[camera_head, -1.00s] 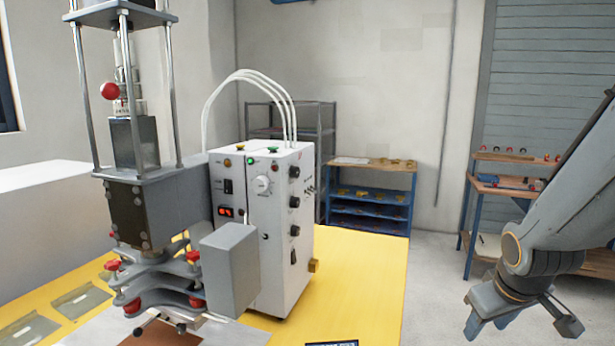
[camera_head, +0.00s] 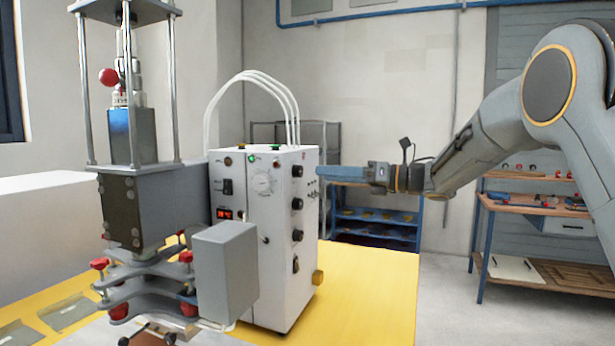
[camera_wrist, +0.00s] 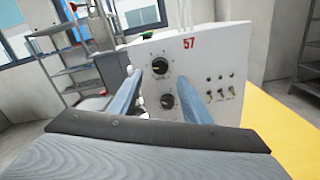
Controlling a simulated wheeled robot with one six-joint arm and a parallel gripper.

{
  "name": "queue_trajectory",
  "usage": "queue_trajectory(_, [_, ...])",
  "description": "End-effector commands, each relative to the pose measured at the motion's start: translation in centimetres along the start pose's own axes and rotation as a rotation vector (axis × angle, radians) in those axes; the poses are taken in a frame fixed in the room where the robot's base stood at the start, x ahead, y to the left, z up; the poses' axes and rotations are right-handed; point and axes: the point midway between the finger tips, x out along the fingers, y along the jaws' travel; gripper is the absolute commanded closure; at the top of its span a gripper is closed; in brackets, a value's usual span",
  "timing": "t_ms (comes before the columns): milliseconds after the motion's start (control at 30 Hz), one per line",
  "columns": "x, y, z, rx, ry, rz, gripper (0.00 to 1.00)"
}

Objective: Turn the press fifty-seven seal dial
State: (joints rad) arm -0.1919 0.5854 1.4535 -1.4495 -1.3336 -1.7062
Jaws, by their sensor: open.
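The white press control box (camera_head: 280,225) stands on the yellow table, with black dials down its right side. In the wrist view that side (camera_wrist: 205,62) carries a red "57". An upper black dial (camera_wrist: 161,67) and a lower black dial (camera_wrist: 167,101) show there; their lettering is too small to read, so I cannot tell which is the seal dial. My gripper (camera_wrist: 159,78) is open, with its fingers on either side of the dials in the picture. I cannot tell whether they touch. In the head view my gripper (camera_head: 342,180) is beside the box's right side.
Several toggle switches (camera_wrist: 221,88) sit right of the dials. The press (camera_head: 150,210) with red knobs stands left of the box. White hoses (camera_head: 262,82) arch above it. The yellow table (camera_head: 375,285) is clear right of the box. A blue shelf (camera_head: 375,215) stands behind.

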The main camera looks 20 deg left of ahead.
Motion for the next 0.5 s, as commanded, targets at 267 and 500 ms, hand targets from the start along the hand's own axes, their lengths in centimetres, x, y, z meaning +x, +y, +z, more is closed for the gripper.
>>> queue_trajectory(267, [4.3, 0.2, 0.1, 0.005, 0.000, 0.000, 0.56])
queue_trajectory(500, [6.6, 0.0, 0.1, 0.006, -0.002, -0.003, 0.56])
